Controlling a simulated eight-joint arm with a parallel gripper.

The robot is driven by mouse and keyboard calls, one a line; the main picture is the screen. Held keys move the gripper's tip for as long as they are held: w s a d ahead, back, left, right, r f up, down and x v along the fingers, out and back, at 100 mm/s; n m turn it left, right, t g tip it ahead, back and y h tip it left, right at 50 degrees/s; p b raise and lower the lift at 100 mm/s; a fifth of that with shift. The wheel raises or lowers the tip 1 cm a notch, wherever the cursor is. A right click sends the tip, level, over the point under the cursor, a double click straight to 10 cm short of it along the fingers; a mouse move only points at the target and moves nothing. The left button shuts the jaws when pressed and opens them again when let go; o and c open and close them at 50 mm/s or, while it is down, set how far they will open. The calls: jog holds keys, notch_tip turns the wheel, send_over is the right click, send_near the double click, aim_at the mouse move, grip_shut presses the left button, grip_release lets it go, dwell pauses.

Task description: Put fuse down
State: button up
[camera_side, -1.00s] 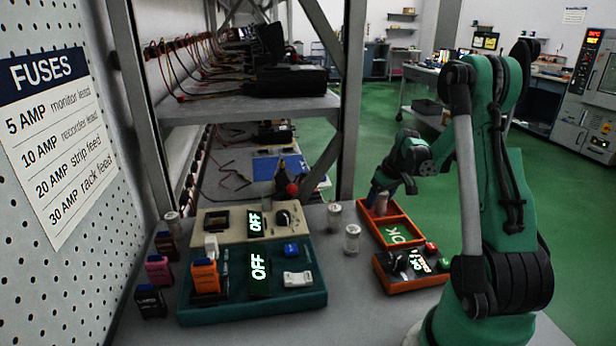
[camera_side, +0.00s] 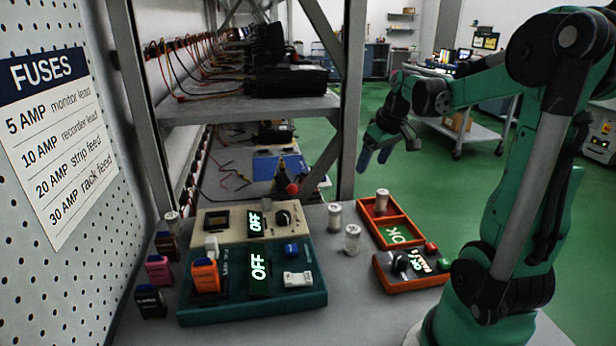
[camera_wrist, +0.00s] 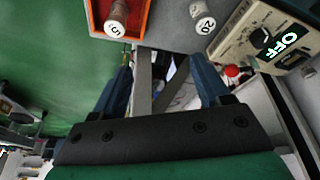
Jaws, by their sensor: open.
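A white cylindrical fuse (camera_side: 382,201) stands upright in the far compartment of the orange tray (camera_side: 408,233). In the wrist view the fuse (camera_wrist: 117,14) shows a number on its cap that looks like 15 or 5, inside the tray (camera_wrist: 143,22). My gripper (camera_side: 374,160) is open and empty, raised above and behind the tray, apart from the fuse. In the wrist view its two blue fingers stand wide apart with nothing between them (camera_wrist: 165,88). Other fuses stand on the bench: one (camera_side: 335,215) left of the tray and one (camera_side: 352,238) nearer.
An orange box with a black knob (camera_side: 412,268) sits in front of the tray. A teal panel (camera_side: 255,285) and a beige panel (camera_side: 240,222), both reading OFF, stand to the left. A grey rack post (camera_side: 352,110) rises close behind the bench.

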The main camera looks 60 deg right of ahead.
jog(key=w+a+n+t+y, duration=0.1)
jog(key=w+a+n+t, duration=0.1)
jog(key=a, duration=2.3)
jog(key=shift+f+n+t+y, duration=0.3)
jog(key=shift+f+n+t, duration=0.1)
jog(key=shift+n+t, duration=0.5)
